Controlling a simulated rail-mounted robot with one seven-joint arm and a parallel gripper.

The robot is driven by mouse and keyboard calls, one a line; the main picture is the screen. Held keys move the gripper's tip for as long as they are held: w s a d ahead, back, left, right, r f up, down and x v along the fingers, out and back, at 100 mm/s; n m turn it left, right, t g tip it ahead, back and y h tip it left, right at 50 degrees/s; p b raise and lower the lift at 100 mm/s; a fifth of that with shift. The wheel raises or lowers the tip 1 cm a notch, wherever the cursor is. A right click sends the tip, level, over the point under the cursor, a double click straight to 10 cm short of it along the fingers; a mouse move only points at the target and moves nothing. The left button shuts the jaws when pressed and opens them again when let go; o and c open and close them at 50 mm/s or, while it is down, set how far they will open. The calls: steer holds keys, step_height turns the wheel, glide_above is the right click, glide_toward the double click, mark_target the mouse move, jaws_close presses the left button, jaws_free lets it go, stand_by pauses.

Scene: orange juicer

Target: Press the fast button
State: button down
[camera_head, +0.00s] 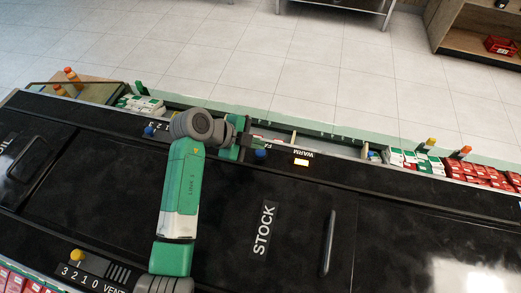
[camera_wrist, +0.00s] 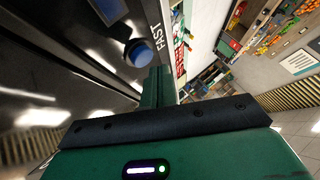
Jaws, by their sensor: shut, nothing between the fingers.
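The blue round fast button (camera_wrist: 138,53) shows in the wrist view beside the white FAST label (camera_wrist: 158,40) on a black panel. My gripper (camera_wrist: 158,72) is shut and empty, its green fingers pointing towards the panel just below and right of the button. I cannot tell whether the fingertips touch it. In the head view a blue button (camera_head: 261,154) sits on the black rail just right of my gripper (camera_head: 241,145); the lettering behind it is partly hidden, and so are my fingertips.
Another blue button (camera_head: 149,131) lies left of my arm. The black STOCK lid (camera_head: 290,230) has a raised handle (camera_head: 328,243). Red and white cartons (camera_head: 415,160) line the far right edge.

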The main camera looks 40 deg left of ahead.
mark_target(257, 153)
steer(key=shift+f, duration=0.15)
steer(key=shift+f+b, duration=0.3)
steer(key=shift+b, duration=0.25)
steer(key=shift+f+b, duration=0.45)
stand_by(0.5)
steer(key=shift+r, duration=0.15)
steer(key=shift+r+p, duration=0.4)
steer(key=shift+r, duration=0.35)
steer(key=shift+r+p, duration=1.35)
steer(key=shift+r, duration=1.2)
